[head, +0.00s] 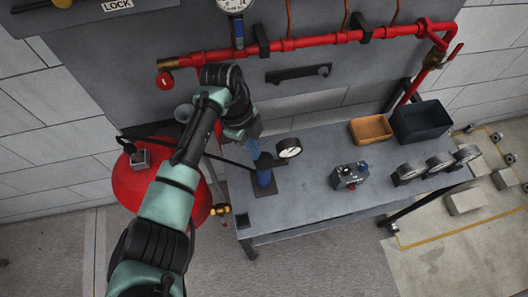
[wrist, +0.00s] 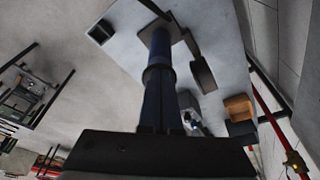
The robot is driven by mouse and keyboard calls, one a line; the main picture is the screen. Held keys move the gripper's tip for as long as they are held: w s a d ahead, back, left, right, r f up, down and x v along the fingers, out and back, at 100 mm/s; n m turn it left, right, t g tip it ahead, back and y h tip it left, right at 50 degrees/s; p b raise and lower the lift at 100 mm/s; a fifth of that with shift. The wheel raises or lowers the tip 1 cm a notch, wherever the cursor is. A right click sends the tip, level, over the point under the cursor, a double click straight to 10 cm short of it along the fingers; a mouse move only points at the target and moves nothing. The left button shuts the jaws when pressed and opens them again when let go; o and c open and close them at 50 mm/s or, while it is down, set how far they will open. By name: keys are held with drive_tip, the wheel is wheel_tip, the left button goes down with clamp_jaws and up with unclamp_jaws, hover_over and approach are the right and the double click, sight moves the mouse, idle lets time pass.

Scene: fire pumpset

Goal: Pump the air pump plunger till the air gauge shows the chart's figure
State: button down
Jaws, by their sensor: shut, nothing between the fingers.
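The air pump (head: 264,178) is a small blue upright cylinder on a dark base plate on the bench, with a dark top. The wrist view looks down along the pump (wrist: 160,48). The air gauge (head: 289,148), a round white dial, stands beside it on an arm; its needle reading is too small to tell. Its dark back shows in the wrist view (wrist: 203,75). My gripper (head: 256,155) is shut with nothing held, blue fingertips pointing down right over the pump's top. The fingers (wrist: 160,112) hide the plunger's top; I cannot tell whether they touch it.
The grey bench (head: 315,190) also holds a small valve block (head: 349,175), several loose gauges (head: 438,163), an orange tray (head: 371,129) and a dark bin (head: 420,121). A red pipe (head: 320,42) runs along the panel behind. A red tank (head: 135,188) stands left, behind my arm.

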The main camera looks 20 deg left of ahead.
drive_tip(key=shift+w+a+r, duration=0.1)
drive_tip(key=shift+a+r, duration=0.1)
drive_tip(key=shift+a, duration=0.65)
drive_tip(key=b+v, duration=0.2)
drive_tip(key=v, duration=1.1)
drive_tip(key=shift+w, duration=0.1)
